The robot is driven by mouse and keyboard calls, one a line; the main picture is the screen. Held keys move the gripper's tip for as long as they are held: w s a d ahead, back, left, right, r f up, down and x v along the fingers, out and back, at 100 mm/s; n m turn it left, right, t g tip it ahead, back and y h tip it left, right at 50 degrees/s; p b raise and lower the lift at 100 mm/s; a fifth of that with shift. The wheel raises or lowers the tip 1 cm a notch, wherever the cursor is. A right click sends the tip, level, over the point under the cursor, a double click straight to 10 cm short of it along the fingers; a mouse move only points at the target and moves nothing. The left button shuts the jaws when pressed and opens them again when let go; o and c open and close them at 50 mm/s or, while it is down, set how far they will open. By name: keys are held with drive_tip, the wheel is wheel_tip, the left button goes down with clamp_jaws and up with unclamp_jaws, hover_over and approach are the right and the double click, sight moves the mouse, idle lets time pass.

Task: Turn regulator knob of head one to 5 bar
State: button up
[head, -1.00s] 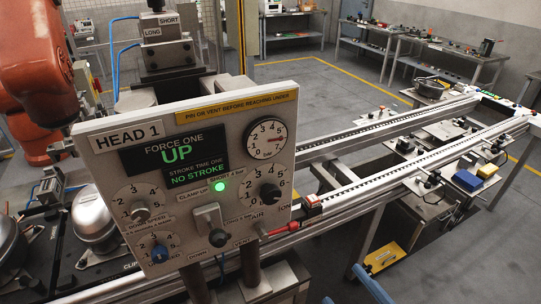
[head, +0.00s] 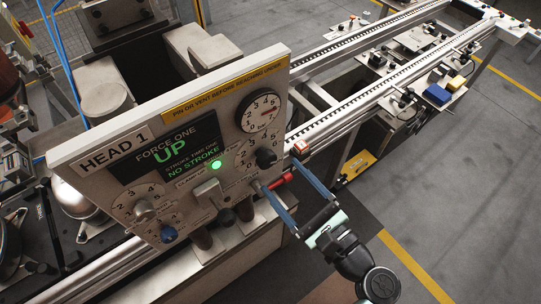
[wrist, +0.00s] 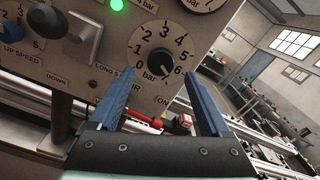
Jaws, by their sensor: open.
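The head one panel (head: 125,150) faces me with a screen reading "FORCE ONE UP" and "NO STROKE". The black regulator knob (head: 265,157) sits below the round gauge (head: 262,111) on its right side. The knob shows between and above the fingertips in the wrist view (wrist: 132,77), not gripped.
A red handle (wrist: 144,115) lies just behind and below the fingers. A grey clamp lever (head: 208,193) and other knobs, one of them blue (head: 169,234), stand left of the regulator. Conveyor rails (head: 345,105) run behind. The floor at right is open.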

sight(270, 164)
drive_tip(key=p+x, duration=0.1)
drive_tip(key=x, duration=0.2)
drive_tip(key=shift+w+a+r, duration=0.2)
drive_tip(key=shift+w, duration=0.15)
drive_tip(key=shift+w+a+f, duration=0.15)
drive_tip(key=shift+w+a, duration=0.2)
drive_tip(key=shift+w, duration=0.2)
drive_tip(key=shift+s, duration=0.1)
clamp_jaws()
